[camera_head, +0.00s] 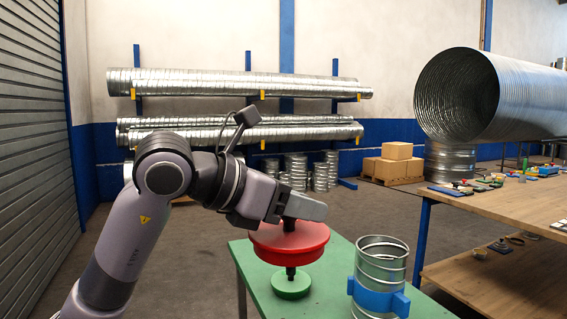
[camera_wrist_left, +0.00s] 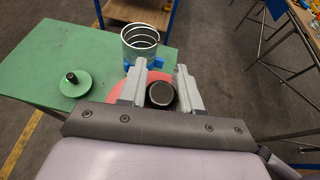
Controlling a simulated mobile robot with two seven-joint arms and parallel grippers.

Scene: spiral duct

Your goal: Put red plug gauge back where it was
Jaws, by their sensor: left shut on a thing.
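The red plug gauge (camera_head: 272,243) is a wide red disc with a black knob on top. My left gripper (camera_head: 305,208) is shut on the black knob, with a finger on each side of it. In the left wrist view the knob sits between the fingers (camera_wrist_left: 161,90) and part of the red disc (camera_wrist_left: 127,83) shows beneath. The gauge looks level and raised near the green table; its exact clearance is hard to tell. A green plug gauge (camera_head: 290,286) with a black knob stands on the table, partly behind the red disc in the head view. My right gripper is out of view.
The green table (camera_head: 340,257) also bears a metal duct collar (camera_head: 382,262) with a blue clamp, close right of the red disc. A wooden workbench (camera_head: 497,205) with a large spiral duct (camera_head: 520,97) stands at right. Duct racks and cardboard boxes (camera_head: 392,168) are behind.

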